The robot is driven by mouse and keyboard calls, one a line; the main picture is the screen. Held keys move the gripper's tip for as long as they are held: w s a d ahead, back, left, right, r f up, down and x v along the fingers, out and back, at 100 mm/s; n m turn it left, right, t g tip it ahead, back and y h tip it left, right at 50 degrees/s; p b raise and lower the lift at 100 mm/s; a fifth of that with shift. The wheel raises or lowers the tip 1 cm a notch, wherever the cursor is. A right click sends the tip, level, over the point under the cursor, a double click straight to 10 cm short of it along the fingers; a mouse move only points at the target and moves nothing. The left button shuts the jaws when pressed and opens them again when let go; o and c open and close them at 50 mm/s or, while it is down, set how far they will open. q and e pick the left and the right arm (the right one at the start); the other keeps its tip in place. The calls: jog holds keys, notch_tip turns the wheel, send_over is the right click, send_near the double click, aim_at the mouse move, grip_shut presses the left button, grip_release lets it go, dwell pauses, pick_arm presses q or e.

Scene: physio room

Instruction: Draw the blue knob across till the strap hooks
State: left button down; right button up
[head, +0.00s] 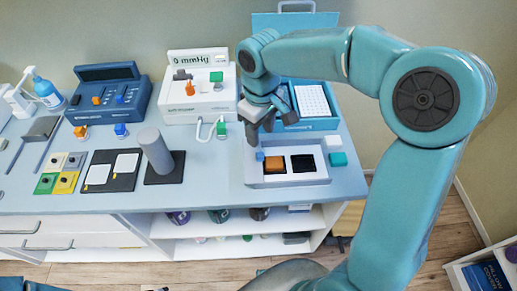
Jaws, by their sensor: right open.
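My right gripper (262,126) is open, pointing down above the back left of a white two-well tray (290,179) on the bench. It appears empty. A small light-blue piece (260,156) sits at the tray's left, just below the fingers, apart from them as far as I can see. Another small blue block (120,129) lies in front of the dark-blue console. I cannot tell which blue piece is the knob. No strap or hook can be made out clearly; the gripper and arm hide part of the area behind the tray. My left gripper is out of view.
The tray wells hold an orange block (274,164) and a black pad (303,163). A grey cylinder (155,151) stands left on a dark base. A white console (197,101) and an open teal case (312,124) stand behind.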

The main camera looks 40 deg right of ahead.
aim_at(260, 154)
notch_tip(260, 154, down, 9)
jog(key=shift+r, duration=0.1)
grip_shut()
